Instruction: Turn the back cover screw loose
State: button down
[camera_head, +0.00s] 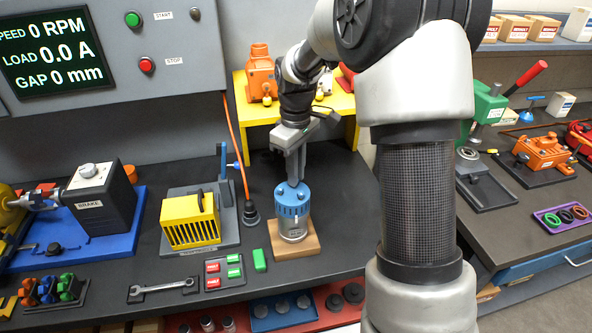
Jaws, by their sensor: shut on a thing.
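A motor (293,232) with a silver body stands upright on a wooden block (279,246). Its blue slotted back cover (293,207) faces up. My gripper (292,182) points straight down at the top of the cover. Its fingers are closed together right at the cover's top, shut on the small back cover screw there. The screw itself is hidden by the fingertips, so I cannot see how far it is turned.
A yellow slotted box (190,221) on a grey base stands left of the motor. A wrench (163,290) and a green block (259,260) lie in front.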

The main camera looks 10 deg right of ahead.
jog(key=n, duration=0.3)
jog(key=shift+s+f+n+p, duration=0.2)
jog(key=shift+n+p, duration=0.1)
jog(key=shift+p, duration=0.1)
jog(key=shift+n+p, duration=0.4)
jog(key=shift+n, duration=1.2)
jog(key=c, duration=1.8)
grip_release()
jog(key=shift+o, duration=0.3)
jog(key=shift+w, duration=0.1)
jog(key=shift+w+r, duration=0.1)
jog(key=shift+r, duration=0.1)
